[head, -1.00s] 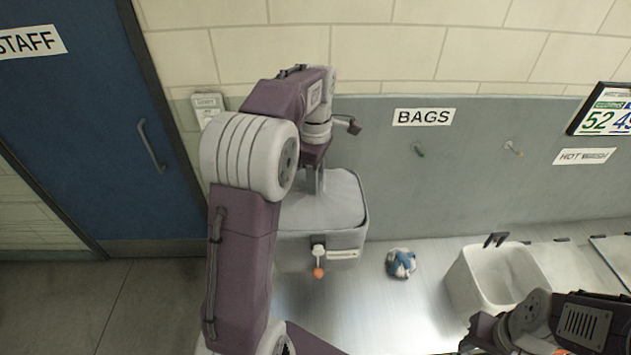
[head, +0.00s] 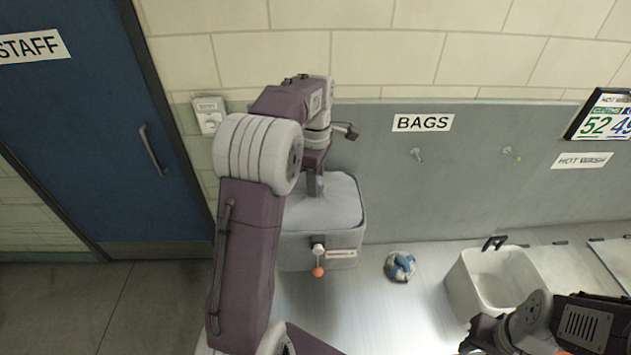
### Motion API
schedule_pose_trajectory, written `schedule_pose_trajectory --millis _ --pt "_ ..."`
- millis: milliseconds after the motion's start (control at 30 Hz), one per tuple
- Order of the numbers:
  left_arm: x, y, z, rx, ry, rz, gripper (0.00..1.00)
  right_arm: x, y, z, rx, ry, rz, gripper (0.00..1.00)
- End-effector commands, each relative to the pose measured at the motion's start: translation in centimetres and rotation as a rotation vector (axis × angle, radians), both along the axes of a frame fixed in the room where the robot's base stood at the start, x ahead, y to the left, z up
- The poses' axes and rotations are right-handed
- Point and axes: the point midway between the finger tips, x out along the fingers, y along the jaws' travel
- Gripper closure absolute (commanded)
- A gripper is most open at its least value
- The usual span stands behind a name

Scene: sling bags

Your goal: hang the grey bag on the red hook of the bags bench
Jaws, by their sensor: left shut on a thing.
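The grey bag (head: 335,215) hangs upright below my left gripper (head: 314,190), left of centre in the head view. The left gripper is shut on the top of the bag; the exact grip point and any strap are hard to make out. An orange ball (head: 318,271) on a pale fitting shows at the bag's front. Two small wall hooks show right of the bag, a pale one (head: 417,155) under the BAGS sign and a yellowish one (head: 511,152). I cannot make out a red hook; my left arm covers part of the wall. My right gripper (head: 475,335) shows partly at lower right; its jaws are unclear.
A grey bench (head: 350,305) runs along the wall under the BAGS sign (head: 422,122). A blue-and-white item (head: 399,267) lies on it right of the bag. A white bin (head: 490,285) stands farther right. A blue door (head: 80,130) is at left.

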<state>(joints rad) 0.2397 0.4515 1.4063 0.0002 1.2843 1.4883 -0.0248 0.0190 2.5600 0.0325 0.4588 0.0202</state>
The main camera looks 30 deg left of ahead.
Motion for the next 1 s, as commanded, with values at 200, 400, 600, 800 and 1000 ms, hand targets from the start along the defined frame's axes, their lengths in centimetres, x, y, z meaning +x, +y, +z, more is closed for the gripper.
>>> schedule_pose_trajectory --millis 200,400,600,800,1000 --pt "0.0 0.0 0.1 0.0 -0.002 0.0 0.46 0.0 0.0 0.0 0.0 0.0 0.0 0.64" --pt "0.0 0.0 0.0 0.0 -0.001 0.0 0.46 0.0 0.0 0.0 0.0 0.0 0.0 0.64" --pt "0.1 0.0 0.8 0.0 -0.003 0.0 0.46 0.0 0.0 -0.4 0.0 0.0 0.0 0.64" --pt "0.1 0.0 4.9 0.002 -0.006 0.0 0.46 0.0 0.0 -1.0 0.0 0.0 0.0 0.64" --pt "0.1 0.0 8.4 0.002 -0.004 0.0 0.46 0.0 0.0 -0.6 0.0 0.0 0.0 0.64"
